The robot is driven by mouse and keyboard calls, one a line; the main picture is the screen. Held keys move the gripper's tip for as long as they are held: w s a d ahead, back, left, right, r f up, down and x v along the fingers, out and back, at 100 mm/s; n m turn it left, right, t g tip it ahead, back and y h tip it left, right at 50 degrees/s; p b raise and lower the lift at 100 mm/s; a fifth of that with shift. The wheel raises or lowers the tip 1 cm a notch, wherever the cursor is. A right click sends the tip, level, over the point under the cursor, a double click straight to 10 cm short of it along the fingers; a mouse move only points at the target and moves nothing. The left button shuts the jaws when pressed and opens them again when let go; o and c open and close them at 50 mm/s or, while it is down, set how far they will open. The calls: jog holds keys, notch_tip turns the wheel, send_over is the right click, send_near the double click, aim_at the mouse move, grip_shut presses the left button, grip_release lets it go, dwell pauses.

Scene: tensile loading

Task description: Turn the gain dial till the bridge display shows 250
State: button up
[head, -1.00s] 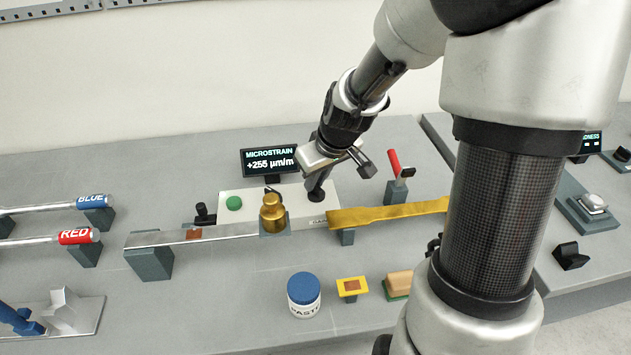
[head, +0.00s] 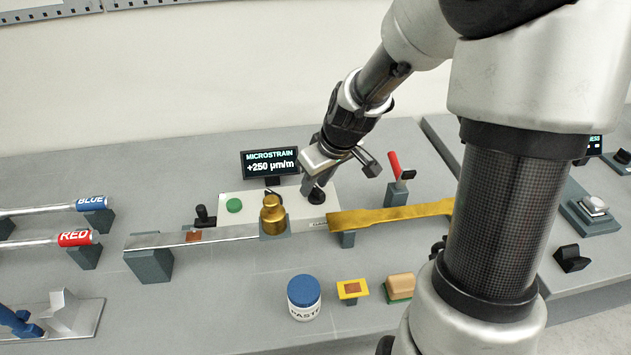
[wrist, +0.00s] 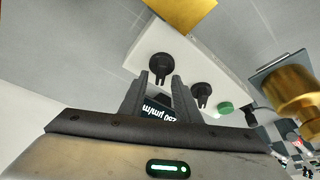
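The bridge display (head: 269,163) reads +250 µm/m under the word MICROSTRAIN. The gain dial (head: 317,196) is a black knob at the right end of the white bridge box (head: 300,213). It also shows in the wrist view (wrist: 160,64), just beyond my fingertips. My gripper (head: 307,190) is above and slightly left of the dial, apart from it. In the wrist view its two fingers (wrist: 160,80) are spread with a gap between them and nothing held. The display shows upside down through that gap.
A second black knob (wrist: 202,93) and a green button (head: 234,205) are on the box. A brass weight (head: 272,214) stands on the silver beam's end in front. A gold specimen (head: 390,216) lies at right, with a red-handled lever (head: 395,165) behind.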

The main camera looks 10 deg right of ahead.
jog(key=p+v, duration=1)
jog(key=v, duration=0.7)
jog(key=shift+s+r+p, duration=0.15)
jog(key=shift+p, duration=0.25)
jog(key=shift+d, duration=0.1)
